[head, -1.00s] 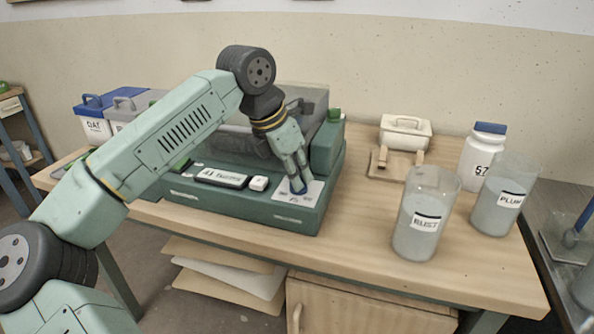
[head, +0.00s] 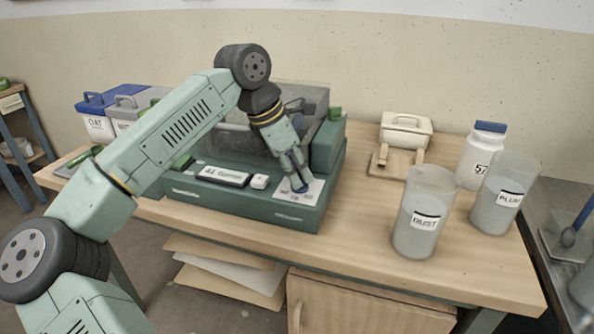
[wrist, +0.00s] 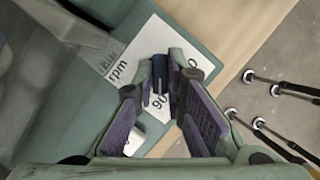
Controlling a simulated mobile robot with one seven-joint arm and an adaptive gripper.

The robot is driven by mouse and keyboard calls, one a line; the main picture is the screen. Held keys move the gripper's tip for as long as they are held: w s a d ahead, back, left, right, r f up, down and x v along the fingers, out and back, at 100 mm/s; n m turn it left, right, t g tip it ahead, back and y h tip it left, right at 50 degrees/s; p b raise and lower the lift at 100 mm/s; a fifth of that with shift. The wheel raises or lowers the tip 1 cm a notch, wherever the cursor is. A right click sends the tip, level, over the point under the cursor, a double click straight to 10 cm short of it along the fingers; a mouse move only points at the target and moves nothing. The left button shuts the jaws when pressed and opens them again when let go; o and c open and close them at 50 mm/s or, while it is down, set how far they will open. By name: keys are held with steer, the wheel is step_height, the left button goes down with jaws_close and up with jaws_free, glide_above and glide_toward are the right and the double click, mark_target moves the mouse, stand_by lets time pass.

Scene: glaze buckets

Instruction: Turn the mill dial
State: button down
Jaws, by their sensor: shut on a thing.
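The mill is a green machine (head: 260,205) with a grey hood, standing on the wooden table. Its dial (head: 298,185) is blue and sits on a white label plate (head: 312,190) at the right of the front panel. My gripper (head: 297,180) points down over the plate and is shut on the dial. In the wrist view the dark blue dial (wrist: 159,75) shows between the fingertips, and the fingers hide part of it. The plate (wrist: 150,45) carries "rpm" and a "90" mark near the dial; other marks are covered.
Two clear buckets, RUST (head: 421,215) and PLUM (head: 502,195), stand right of the mill, with a white jar (head: 482,155) behind. Bare tabletop (head: 365,220) lies between mill and buckets. Bins (head: 95,122) stand left.

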steer(key=c, duration=1.6)
jaws_free()
steer(key=shift+c, duration=0.2)
steer(key=v, duration=1.2)
